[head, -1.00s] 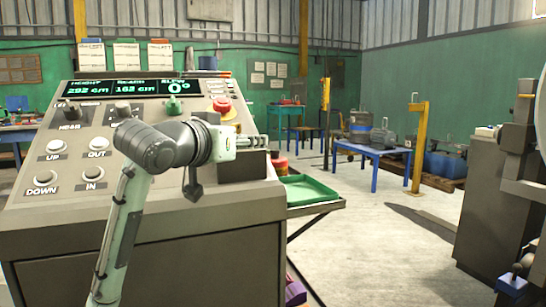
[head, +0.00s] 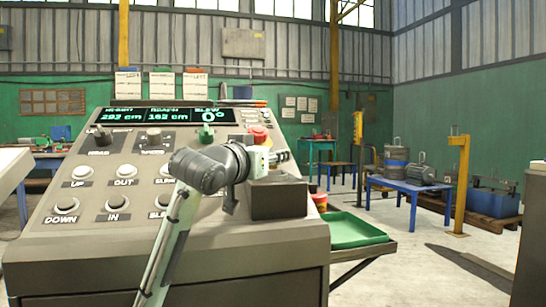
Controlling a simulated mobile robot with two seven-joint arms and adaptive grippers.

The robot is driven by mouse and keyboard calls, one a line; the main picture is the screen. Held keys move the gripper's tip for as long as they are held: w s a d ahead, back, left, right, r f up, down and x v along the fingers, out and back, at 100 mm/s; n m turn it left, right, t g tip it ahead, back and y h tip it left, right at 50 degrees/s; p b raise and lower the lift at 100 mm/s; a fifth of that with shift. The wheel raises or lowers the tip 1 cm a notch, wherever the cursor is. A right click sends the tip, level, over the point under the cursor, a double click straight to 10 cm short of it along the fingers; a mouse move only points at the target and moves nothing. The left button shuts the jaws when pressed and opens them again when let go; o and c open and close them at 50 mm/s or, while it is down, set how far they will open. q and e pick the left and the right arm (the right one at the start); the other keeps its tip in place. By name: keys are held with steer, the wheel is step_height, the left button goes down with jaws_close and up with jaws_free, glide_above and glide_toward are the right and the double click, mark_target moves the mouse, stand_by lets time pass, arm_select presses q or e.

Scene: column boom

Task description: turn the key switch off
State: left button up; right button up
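The control console (head: 95,245) fills the left and middle of the head view, with a sloped face of buttons and levers. I cannot make out the key switch; my arm hides part of the panel. My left gripper (head: 281,157) is over the panel's right side, pointing right, just below the red mushroom button (head: 258,134) and above a dark grey box (head: 279,198). Its fingers are small and seen from the side, so I cannot tell whether they are open. My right gripper is out of view.
A green tray (head: 350,230) juts from the console's right side. A blue table (head: 408,186) and yellow post (head: 461,180) stand farther back. Floor between is clear.

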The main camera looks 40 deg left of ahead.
arm_select(q)
steer(key=shift+w, duration=0.2)
steer(key=shift+c, duration=0.5)
jaws_close()
